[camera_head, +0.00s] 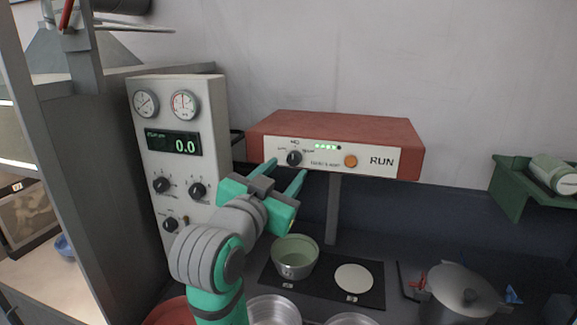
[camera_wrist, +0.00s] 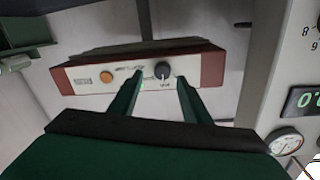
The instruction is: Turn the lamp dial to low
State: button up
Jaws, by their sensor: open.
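The lamp is a red box (camera_head: 340,130) with a cream front panel, held on a grey post. Its black dial (camera_head: 294,158) is on the left of the panel, beside a row of lit green marks (camera_head: 326,146). The dial's exact pointer setting is too small to read. My gripper (camera_head: 281,170) is open and empty, with its two green fingers pointing at the panel just below the dial. In the wrist view the dial (camera_wrist: 163,69) shows beyond the fingertips (camera_wrist: 163,84), and no contact is visible.
An orange button (camera_head: 351,161) is right of the dial, next to the word RUN. A grey panel (camera_head: 179,105) with gauges and knobs stands close on the left. Below are a green-lined pot (camera_head: 295,256), a white disc (camera_head: 353,278) and a lidded pot (camera_head: 462,292).

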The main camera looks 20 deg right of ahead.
aim_at(293, 161)
jog(key=shift+x, duration=2.05)
jog(key=shift+w+a, duration=0.15)
jog(key=shift+a, duration=0.05)
jog(key=c, duration=1)
jog(key=shift+c, duration=0.2)
jog(key=shift+n, duration=0.4)
jog(key=n, duration=0.5)
jog(key=shift+n+t, duration=0.3)
jog(key=n, duration=0.6)
jog(key=shift+d+t, duration=0.1)
jog(key=shift+t, duration=0.2)
